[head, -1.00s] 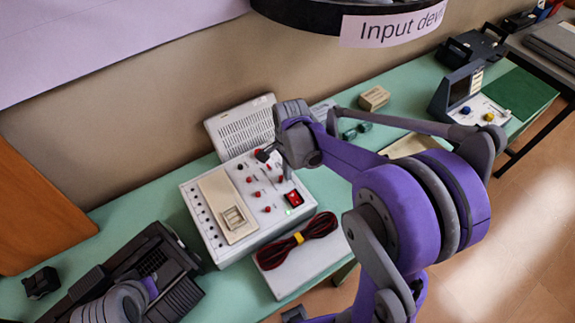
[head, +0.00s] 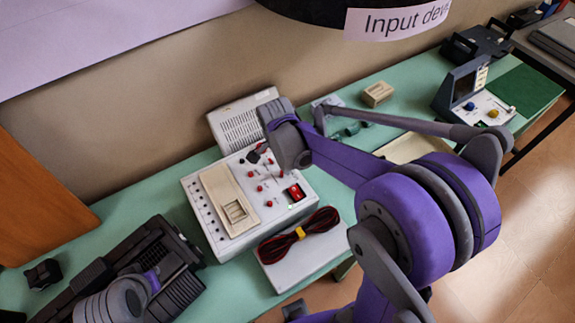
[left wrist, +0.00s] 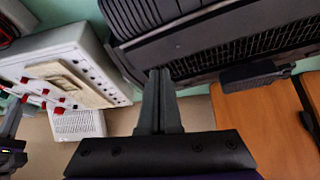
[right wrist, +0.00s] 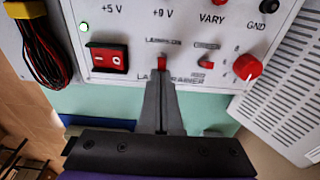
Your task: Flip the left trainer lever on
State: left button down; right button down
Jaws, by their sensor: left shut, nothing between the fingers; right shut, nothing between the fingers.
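The trainer, a white box with a sloped panel (head: 245,232), stands on the green bench in the head view. It carries several red-capped levers and knobs and a red rocker switch (right wrist: 106,58). In the right wrist view two small red levers show, the left one (right wrist: 162,66) and another (right wrist: 206,66) to its right. My right gripper (right wrist: 160,82) is shut and empty, its tips at the left lever; I cannot tell whether they touch. My left gripper (left wrist: 158,76) is shut and empty beside a black ribbed device (left wrist: 190,30), away from the trainer.
A cable bundle (head: 300,236) lies on a pale box in front of the trainer. A vented pale case (head: 243,118) stands behind it. Farther right are a beige block (head: 377,93) and a dark console (head: 462,88). An orange-brown panel (head: 40,220) stands at left.

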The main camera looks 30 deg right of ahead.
pick_arm(q)
jog(key=shift+s+f, duration=0.15)
jog(key=shift+f, duration=0.25)
pick_arm(e)
jog(key=shift+a+h, duration=0.35)
jog(key=shift+h, duration=0.25)
pick_arm(q)
jog(key=shift+r, duration=0.1)
pick_arm(e)
jog(key=shift+s+d, duration=0.1)
pick_arm(q)
jog(key=shift+r, duration=0.1)
pick_arm(e)
jog(key=shift+r, duration=0.15)
pick_arm(q)
jog(key=shift+w+r, duration=0.3)
jog(key=shift+r, duration=0.15)
pick_arm(e)
jog(key=shift+r, duration=0.7)
pick_arm(q)
jog(key=shift+a+r+p, duration=0.1)
jog(key=shift+r+p, duration=0.05)
jog(key=shift+p, duration=0.2)
pick_arm(e)
jog(key=shift+r, duration=0.15)
